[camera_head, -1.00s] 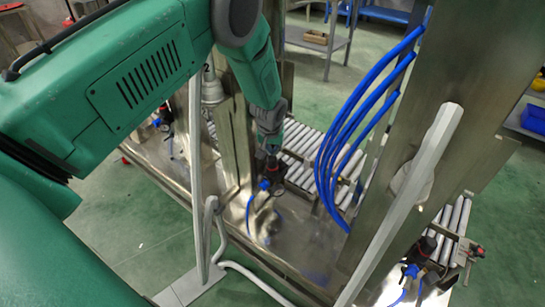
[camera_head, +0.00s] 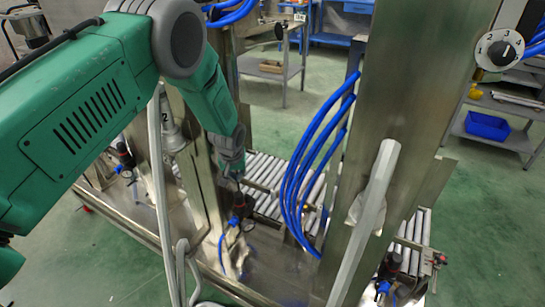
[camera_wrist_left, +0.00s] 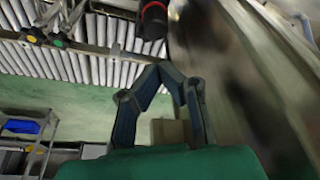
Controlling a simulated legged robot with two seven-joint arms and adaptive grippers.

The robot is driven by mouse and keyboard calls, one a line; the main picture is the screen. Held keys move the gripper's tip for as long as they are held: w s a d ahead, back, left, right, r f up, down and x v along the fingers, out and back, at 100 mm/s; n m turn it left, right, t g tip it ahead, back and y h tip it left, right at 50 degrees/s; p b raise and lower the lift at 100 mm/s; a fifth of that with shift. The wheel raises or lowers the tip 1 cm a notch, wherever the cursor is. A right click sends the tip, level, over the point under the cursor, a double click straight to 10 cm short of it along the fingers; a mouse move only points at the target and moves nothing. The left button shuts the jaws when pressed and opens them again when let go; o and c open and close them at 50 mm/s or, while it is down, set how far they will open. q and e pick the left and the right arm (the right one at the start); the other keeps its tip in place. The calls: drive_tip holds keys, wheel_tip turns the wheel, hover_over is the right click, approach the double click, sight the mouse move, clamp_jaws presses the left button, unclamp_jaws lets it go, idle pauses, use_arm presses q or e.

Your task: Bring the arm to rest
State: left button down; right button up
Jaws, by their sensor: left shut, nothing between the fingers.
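My left arm (camera_head: 75,110), green with dark grey joints, comes in from the left and reaches down between the steel posts. My left gripper (camera_head: 236,184) hangs at its end, small and partly blurred against the rollers, above a blue-and-black valve fitting (camera_head: 237,218). In the left wrist view the two dark fingers of the gripper (camera_wrist_left: 160,68) meet at their tips, with nothing held between them. A black cylinder with a red band (camera_wrist_left: 152,18) shows just beyond the tips. My right gripper is in neither view.
A steel post (camera_head: 390,110) stands right of the arm, with blue hoses (camera_head: 305,165) along it. A pale bar (camera_head: 368,215) slants in front. The roller conveyor (camera_head: 265,172) lies behind the gripper. A dial (camera_head: 500,49) shows at upper right. Green floor (camera_head: 480,240) is clear at right.

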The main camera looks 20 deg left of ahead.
use_arm(q)
drive_tip(key=s+d+f+m, duration=0.1)
drive_tip(key=s+d+f, duration=0.15)
drive_tip(key=s, duration=0.35)
drive_tip(key=s+d+f+m, duration=0.1)
drive_tip(key=s+f, duration=0.3)
drive_tip(key=s, duration=0.1)
drive_tip(key=s+d+m+g, duration=0.1)
drive_tip(key=s+d+m, duration=0.1)
drive_tip(key=s, duration=1.2)
drive_tip(key=s+d+m+g+h, duration=0.1)
drive_tip(key=s+d, duration=0.3)
drive_tip(key=s, duration=1.1)
drive_tip(key=shift+s+r+m, duration=0.3)
drive_tip(key=shift+m, duration=0.1)
